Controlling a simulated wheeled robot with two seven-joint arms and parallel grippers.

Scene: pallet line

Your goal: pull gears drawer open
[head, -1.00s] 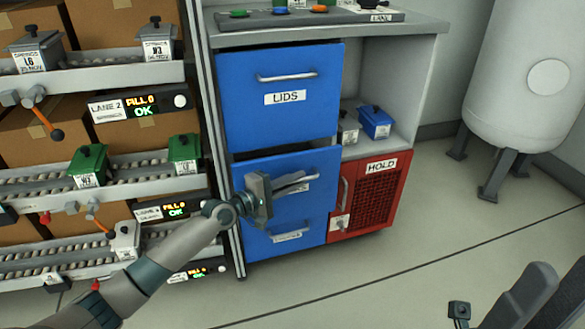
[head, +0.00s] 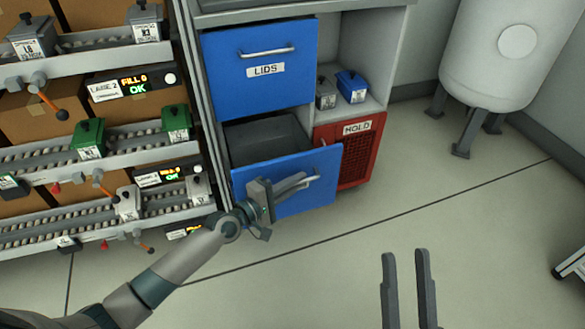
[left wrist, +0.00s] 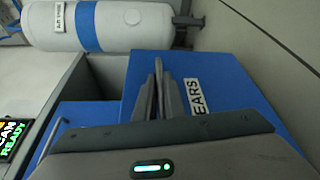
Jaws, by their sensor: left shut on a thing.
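The blue gears drawer (head: 318,167) stands pulled out of the cabinet in the head view, and its dark inside (head: 262,140) shows behind the front. Its label (left wrist: 197,97) reads "EARS" in the left wrist view, partly covered. My left gripper (head: 303,182) is shut on the drawer's handle (head: 313,178), in front of the drawer face. The fingers (left wrist: 160,90) lie beside the label in the left wrist view. My right gripper (head: 405,252) is open and empty above the floor at the lower right.
The blue lids drawer (head: 285,88) above sticks out slightly. A red HOLD door (head: 362,152) is right of the gears drawer, under a shelf with a blue box (head: 351,84). Conveyor lanes (head: 50,218) stand at left, a white tank (head: 493,50) at right. Floor in front is clear.

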